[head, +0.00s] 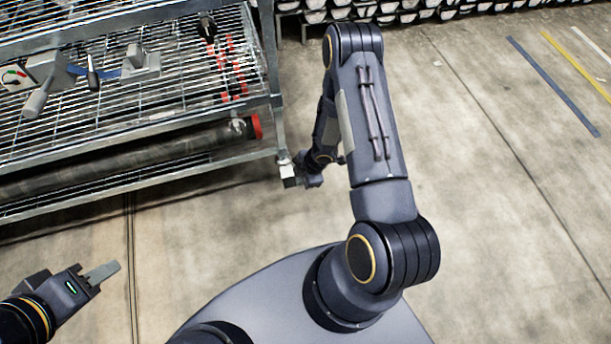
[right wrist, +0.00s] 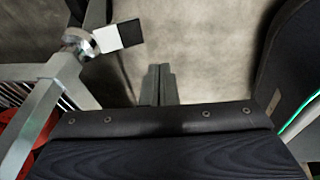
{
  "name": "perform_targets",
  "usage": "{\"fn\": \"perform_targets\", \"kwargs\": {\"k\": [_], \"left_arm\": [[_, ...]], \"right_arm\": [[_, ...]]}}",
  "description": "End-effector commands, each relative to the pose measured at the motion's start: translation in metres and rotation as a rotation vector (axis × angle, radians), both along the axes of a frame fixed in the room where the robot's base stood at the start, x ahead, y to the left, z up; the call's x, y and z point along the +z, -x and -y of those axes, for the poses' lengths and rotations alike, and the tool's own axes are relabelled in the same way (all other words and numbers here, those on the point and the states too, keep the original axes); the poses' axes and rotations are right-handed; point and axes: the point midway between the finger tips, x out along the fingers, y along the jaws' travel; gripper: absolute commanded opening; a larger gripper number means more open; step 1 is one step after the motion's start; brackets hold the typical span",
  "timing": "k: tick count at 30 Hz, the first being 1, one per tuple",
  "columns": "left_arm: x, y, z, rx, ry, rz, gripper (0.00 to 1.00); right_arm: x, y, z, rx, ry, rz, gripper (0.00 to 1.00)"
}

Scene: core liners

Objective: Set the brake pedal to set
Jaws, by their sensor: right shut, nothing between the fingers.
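The brake pedal looks like a small white-and-black block at the foot of the rack's right front post, seen in the right wrist view (right wrist: 120,36) on a round metal piece. In the head view, a small whitish block (head: 288,170) shows there, beside my right gripper (head: 300,168). In the right wrist view, my right gripper (right wrist: 158,78) is shut and empty, its fingertips to the right of and below the pedal, apart from it in the picture. Whether the pedal is set cannot be told. My left gripper (head: 108,271) is at the lower left, away from the rack; its jaw gap is unclear.
A metal wire rack (head: 130,137) stands at the left. A long dark tube (head: 130,158) with a red end cap (head: 256,127) lies on its lower level. A gauge device (head: 30,72) and red tools (head: 235,75) lie above. The concrete floor (head: 490,170) to the right is clear.

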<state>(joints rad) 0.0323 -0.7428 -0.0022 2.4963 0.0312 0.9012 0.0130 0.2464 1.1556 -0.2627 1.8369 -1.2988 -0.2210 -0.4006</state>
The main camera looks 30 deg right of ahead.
Motion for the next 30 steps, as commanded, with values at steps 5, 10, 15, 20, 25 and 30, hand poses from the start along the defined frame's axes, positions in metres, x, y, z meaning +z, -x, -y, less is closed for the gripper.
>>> {"fn": "perform_targets", "kwargs": {"k": [5, 10, 15, 20, 25, 30], "left_arm": [[0.006, 0.000, 0.000, 0.000, 0.000, 0.000, 0.36], [0.006, 0.000, 0.000, 0.000, 0.000, 0.000, 0.36], [0.006, 0.000, 0.000, 0.000, 0.000, 0.000, 0.36], [0.006, 0.000, 0.000, 0.000, 0.000, 0.000, 0.36], [0.006, 0.000, 0.000, 0.000, 0.000, 0.000, 0.36], [0.007, 0.000, 0.000, 0.000, 0.000, 0.000, 0.36]], "right_arm": [[0.018, 0.010, 0.004, 0.000, 0.000, 0.000, 0.00], [0.021, 0.012, 0.004, 0.001, 0.000, 0.000, 0.00], [0.020, 0.012, 0.004, 0.001, 0.000, 0.000, 0.00], [0.020, 0.012, 0.004, 0.001, 0.000, 0.000, 0.00], [0.020, 0.012, 0.004, 0.000, 0.000, 0.001, 0.00], [0.050, -0.004, 0.018, -0.091, 0.030, 0.026, 0.00]]}}
